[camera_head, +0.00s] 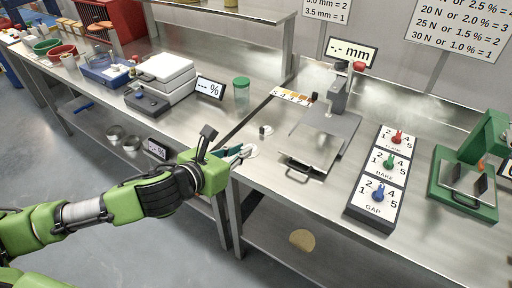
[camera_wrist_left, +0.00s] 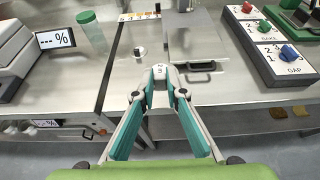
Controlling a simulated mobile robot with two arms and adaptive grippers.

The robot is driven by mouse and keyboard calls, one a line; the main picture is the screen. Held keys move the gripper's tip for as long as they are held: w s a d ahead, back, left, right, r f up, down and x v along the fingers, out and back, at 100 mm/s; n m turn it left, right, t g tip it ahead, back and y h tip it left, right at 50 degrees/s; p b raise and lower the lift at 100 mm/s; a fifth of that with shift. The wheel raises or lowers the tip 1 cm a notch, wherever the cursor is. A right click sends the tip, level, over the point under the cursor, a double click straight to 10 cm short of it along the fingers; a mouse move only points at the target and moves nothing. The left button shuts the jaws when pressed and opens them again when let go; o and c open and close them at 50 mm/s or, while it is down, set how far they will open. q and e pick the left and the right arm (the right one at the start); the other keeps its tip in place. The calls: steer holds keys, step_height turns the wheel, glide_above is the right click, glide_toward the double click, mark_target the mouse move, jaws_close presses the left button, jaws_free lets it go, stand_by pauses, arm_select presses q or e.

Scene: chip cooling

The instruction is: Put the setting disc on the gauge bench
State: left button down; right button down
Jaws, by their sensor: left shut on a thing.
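A small pale disc (camera_head: 250,151), which looks like the setting disc, is at the tips of my left gripper (camera_head: 242,152). In the left wrist view the teal and grey fingers (camera_wrist_left: 160,80) close around the pale disc (camera_wrist_left: 159,72), which has a dark mark on it. I hold it over the front edge of the steel table, left of the gauge bench. The gauge bench (camera_head: 324,135) is a flat steel plate with a front handle and a red-topped upright post; it also shows in the left wrist view (camera_wrist_left: 192,45). My right gripper is not in view.
A small pale piece with a dark top (camera_head: 265,131) stands just behind the disc. A dial panel (camera_head: 377,182) is right of the bench, and a green press (camera_head: 468,178) farther right. A green-lidded jar (camera_head: 241,95) stands back left. A mm display (camera_head: 351,51) is behind.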

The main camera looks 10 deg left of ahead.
arm_select(q)
steer(key=w+a+f, duration=0.1)
steer(key=w+f, duration=0.1)
steer(key=w, duration=0.1)
steer(key=w+a+f+p, duration=0.1)
steer(key=w+f, duration=0.2)
steer(key=w, duration=0.1)
steer(key=w+a+f, duration=0.1)
steer(key=w+f, duration=0.2)
steer(key=w, duration=0.1)
steer(key=shift+w+f+p, duration=0.15)
steer(key=shift+p, duration=0.15)
steer(key=shift+w+a+f, duration=0.15)
steer(key=shift+w+f, duration=0.1)
steer(key=shift+f, duration=0.1)
step_height(320, 180, down, 3)
steer(key=shift+p, duration=0.45)
steer(key=shift+f, duration=0.1)
steer(key=shift+f, duration=0.1)
steer(key=shift+f, duration=0.1)
steer(key=c, duration=2)
jaws_free()
steer(key=shift+c, duration=0.2)
